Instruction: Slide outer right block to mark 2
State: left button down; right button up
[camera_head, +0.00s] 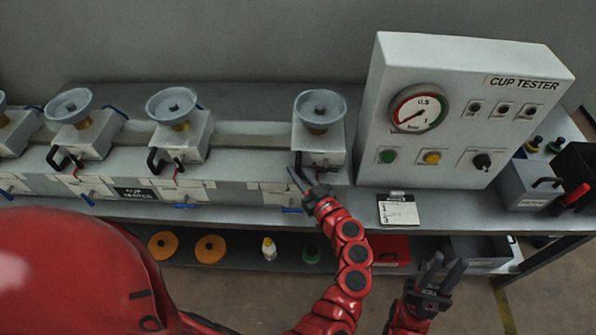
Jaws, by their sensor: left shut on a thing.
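The outer right block (318,138) is a grey block with a round metal cup on top, standing on the long rail (240,160) left of the cup tester. Its black handle (297,160) is at its front left. My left gripper (299,180) is at this handle and shut on it, partly hiding it. The white mark labels (280,196) along the rail's front are too small to read. My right gripper (442,272) is open and empty, low in front of the bench.
Another cup block (180,135) stands further left on the rail, with bare rail between it and the outer right block. More blocks stand at the far left. The cup tester (460,110) stands close on the right. Orange discs (210,249) and a bottle (269,249) are on the lower shelf.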

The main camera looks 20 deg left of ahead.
pick_arm(q)
jog(key=a, duration=0.2)
jog(key=s+a+p, duration=0.1)
jog(key=a, duration=0.2)
jog(key=s+a+p, duration=0.1)
jog(key=a, duration=0.2)
jog(key=shift+s+a, duration=0.1)
jog(key=shift+s, duration=0.05)
jog(key=shift+d, duration=0.25)
jog(key=c, duration=0.8)
grip_release()
jog(key=shift+d, duration=0.1)
jog(key=b+v, duration=0.4)
jog(key=v, duration=1.3)
